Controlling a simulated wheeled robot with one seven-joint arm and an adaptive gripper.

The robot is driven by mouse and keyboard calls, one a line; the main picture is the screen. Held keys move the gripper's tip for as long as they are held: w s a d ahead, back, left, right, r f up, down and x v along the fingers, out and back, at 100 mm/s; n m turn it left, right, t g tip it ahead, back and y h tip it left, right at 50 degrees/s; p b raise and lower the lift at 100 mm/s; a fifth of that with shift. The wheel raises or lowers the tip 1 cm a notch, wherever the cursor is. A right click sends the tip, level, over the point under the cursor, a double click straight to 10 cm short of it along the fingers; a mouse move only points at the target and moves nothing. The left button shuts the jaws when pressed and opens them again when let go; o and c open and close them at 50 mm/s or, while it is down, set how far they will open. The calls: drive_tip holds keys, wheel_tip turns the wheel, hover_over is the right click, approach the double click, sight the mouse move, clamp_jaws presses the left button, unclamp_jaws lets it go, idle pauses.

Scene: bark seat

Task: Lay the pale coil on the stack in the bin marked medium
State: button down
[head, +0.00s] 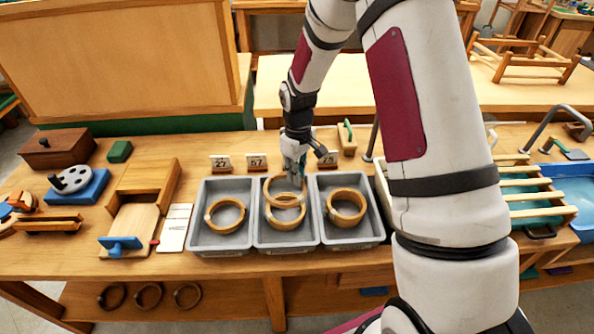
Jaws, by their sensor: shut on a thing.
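My gripper (295,168) is shut on a pale coil (267,192) and holds it over the middle grey bin (287,245). The held coil overlaps the far part of another pale coil (287,226) in that bin; I cannot tell whether the two touch. The left bin (221,246) holds a coil (224,231), and the right bin (354,241) holds what looks like a stack of coils (346,223). Number tags stand behind the bins: one (221,163) reads 27, one (257,162) 57, one (326,160) seems to read 75. No word "medium" is legible.
A white card (175,228) lies left of the bins, beside a wooden tray (141,200). A blue-based disc device (77,186) and brown box (60,148) stand farther left. A slatted blue basin (529,196) is at the right, partly behind my arm. Dark rings (149,295) sit on the lower shelf.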

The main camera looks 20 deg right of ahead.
drive_tip(key=shift+f+b, duration=1.15)
drive_tip(key=shift+f, duration=2.05)
drive_tip(key=shift+f, duration=0.25)
drive_tip(key=c, duration=1.5)
unclamp_jaws()
drive_tip(key=shift+o, duration=0.4)
drive_tip(key=shift+o, duration=1.3)
drive_tip(key=shift+r, duration=0.1)
drive_tip(key=shift+r+p, duration=1.25)
drive_tip(key=shift+r, duration=2.15)
drive_tip(key=shift+r, duration=0.1)
